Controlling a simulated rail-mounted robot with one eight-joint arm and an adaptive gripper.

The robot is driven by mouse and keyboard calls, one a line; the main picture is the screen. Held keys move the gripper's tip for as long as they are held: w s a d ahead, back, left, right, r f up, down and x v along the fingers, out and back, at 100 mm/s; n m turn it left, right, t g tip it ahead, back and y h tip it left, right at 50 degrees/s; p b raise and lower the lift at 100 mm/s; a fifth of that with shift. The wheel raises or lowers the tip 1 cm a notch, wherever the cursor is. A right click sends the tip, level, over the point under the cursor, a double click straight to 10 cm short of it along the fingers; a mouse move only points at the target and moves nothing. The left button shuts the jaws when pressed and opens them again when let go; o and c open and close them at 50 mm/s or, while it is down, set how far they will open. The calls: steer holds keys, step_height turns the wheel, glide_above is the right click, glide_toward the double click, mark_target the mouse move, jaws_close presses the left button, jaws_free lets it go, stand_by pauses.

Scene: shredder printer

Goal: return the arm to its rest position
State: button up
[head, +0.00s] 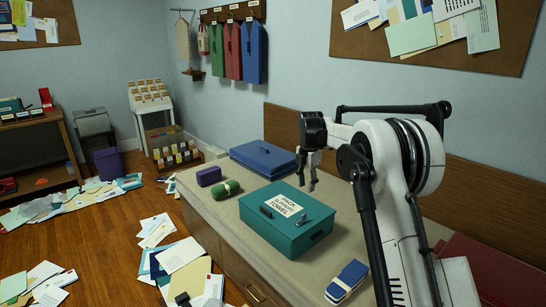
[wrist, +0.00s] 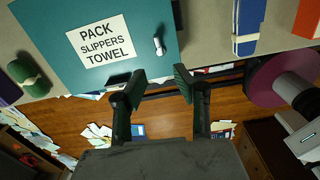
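My white arm (head: 384,150) rises at the right of the head view and bends over the bench. My gripper (head: 308,172) hangs fingers down, above the teal box. In the wrist view its two dark fingers (wrist: 156,84) are spread apart with nothing between them, so it is open and empty. The teal box (head: 262,228) is closed and has a "PACK SLIPPERS TOWEL" label; a small metallic piece (head: 301,219) lies on its lid. The box also shows at the upper left of the wrist view (wrist: 48,38). Whether a finger touches it I cannot tell.
The bench (head: 222,236) also holds a blue case (head: 263,157), a purple box (head: 209,176), a green roll (head: 225,189) and a blue strapped bundle (head: 346,281). A wooden backboard (head: 290,130) runs along the wall. Papers (head: 185,260) litter the floor.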

steer(key=s+r+m+t+p, duration=0.2)
steer(key=s+r+m, duration=0.4)
steer(key=s+r, duration=0.6)
steer(key=s+r+m+t+p, duration=0.1)
steer(key=s+r+m, duration=0.35)
steer(key=s, duration=0.45)
steer(key=s+r+m+t+p, duration=0.15)
steer(key=s+r+m, duration=0.35)
steer(key=s, duration=0.5)
steer(key=s+f+m+t+p, duration=0.1)
steer(key=s+m, duration=0.3)
steer(key=s, duration=0.6)
steer(key=s+f+m+t+p, duration=0.1)
steer(key=s+f+m, duration=0.3)
steer(key=s, duration=0.6)
steer(key=shift+s+a+m+p, duration=0.2)
steer(key=shift+a+m+p, duration=0.1)
steer(key=shift+m+p, duration=0.15)
steer(key=shift+c, duration=0.3)
